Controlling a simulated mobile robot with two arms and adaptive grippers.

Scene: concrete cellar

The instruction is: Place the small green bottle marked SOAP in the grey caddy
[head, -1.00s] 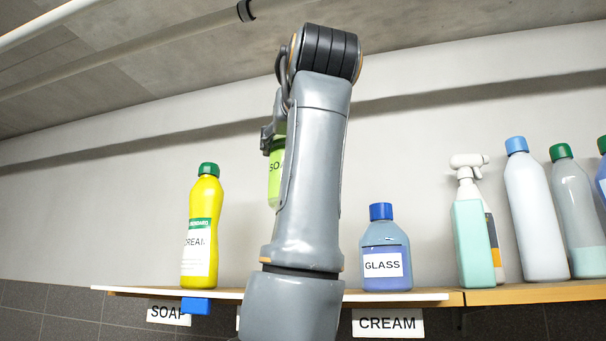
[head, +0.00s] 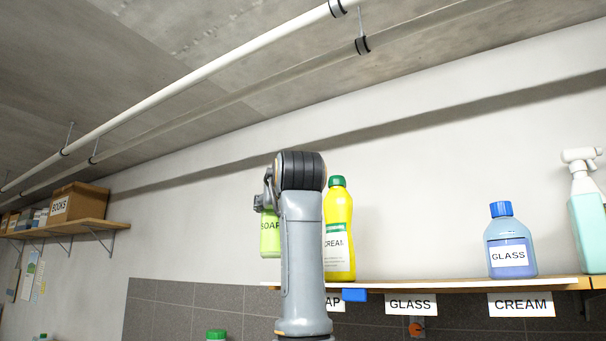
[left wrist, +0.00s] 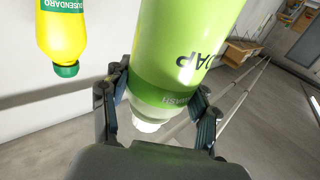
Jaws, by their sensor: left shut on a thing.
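The small green SOAP bottle (head: 270,240) is held up in the air, just left of the yellow CREAM bottle in the head view. My left gripper (head: 266,203) is shut on it, partly hidden behind my own arm. In the left wrist view, the green bottle (left wrist: 190,45) sits between the two fingers of my left gripper (left wrist: 160,105), with its white cap end toward the camera. My right gripper is in neither view. I do not see the grey caddy in either view.
The yellow CREAM bottle (head: 339,235) and blue GLASS bottle (head: 511,245) stand on the shelf (head: 430,284). A spray bottle (head: 588,215) stands at the right. A green cap (head: 216,334) shows at the bottom edge. Boxes (head: 78,203) sit on a far-left shelf.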

